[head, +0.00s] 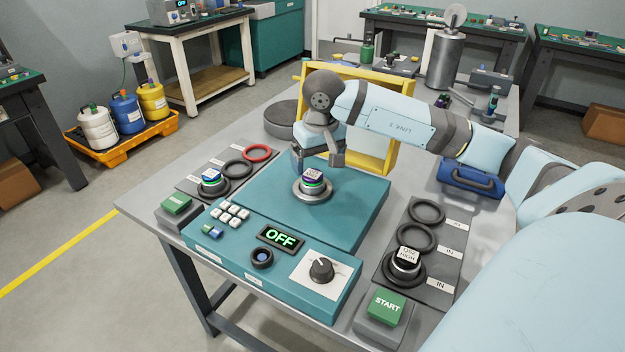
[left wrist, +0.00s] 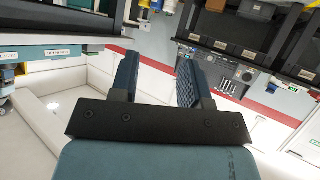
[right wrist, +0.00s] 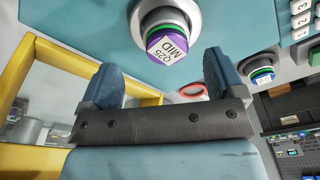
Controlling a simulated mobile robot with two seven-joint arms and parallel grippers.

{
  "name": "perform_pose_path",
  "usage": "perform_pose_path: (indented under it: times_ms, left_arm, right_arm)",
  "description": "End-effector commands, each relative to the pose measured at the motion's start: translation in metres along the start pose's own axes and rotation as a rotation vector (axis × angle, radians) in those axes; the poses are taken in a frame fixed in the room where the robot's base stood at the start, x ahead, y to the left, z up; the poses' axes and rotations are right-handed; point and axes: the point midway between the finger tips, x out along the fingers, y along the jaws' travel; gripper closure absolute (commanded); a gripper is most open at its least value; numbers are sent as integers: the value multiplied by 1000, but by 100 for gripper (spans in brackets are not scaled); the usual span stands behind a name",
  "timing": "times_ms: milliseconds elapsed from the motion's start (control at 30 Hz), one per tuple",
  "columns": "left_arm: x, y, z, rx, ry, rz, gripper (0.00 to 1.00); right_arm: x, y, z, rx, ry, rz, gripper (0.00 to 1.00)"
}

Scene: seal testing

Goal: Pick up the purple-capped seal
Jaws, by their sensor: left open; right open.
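The purple-capped seal (head: 314,182) sits upright in a round metal seat in the middle of the teal tester plate. It also shows in the right wrist view (right wrist: 167,44), with a white label reading "Q25 MID" and a green band. My right gripper (head: 318,157) is open and empty, just above and behind this seal. In the right wrist view the seal lies beyond the fingertips, between their lines and clear of both. My left gripper (left wrist: 158,75) is open and empty in its own wrist view, far from the table, and out of the head view.
A blue-capped seal (head: 211,179) stands on the left pad, and a black-capped seal (head: 406,259) stands on the right pad. The yellow frame (head: 374,128) stands close behind my right gripper. The tester (head: 358,208) has an "OFF" display (head: 281,238) and a knob (head: 321,268) in front.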

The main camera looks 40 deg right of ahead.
Motion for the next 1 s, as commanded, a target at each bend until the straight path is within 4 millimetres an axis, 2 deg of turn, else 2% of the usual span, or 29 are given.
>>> perform_pose_path:
  times_ms: [300, 633, 900, 933, 1000]
  left_arm:
    - [2, 2, 1, -6, 16, 7, 57]
    - [1, 2, -1, -7, 21, 9, 57]
    - [1, 2, -1, -5, 21, 9, 57]
    - [1, 2, -1, -5, 21, 9, 57]
    - [1, 2, -1, -5, 20, 9, 57]
  right_arm:
    - [45, -8, -2, 1, -4, -1, 12]
    - [50, -7, -3, 0, -1, -1, 12]
    - [50, -7, -3, 0, -1, -1, 74]
    - [50, -7, -3, 0, 1, -1, 77]
    - [50, -7, -3, 0, 1, -1, 77]
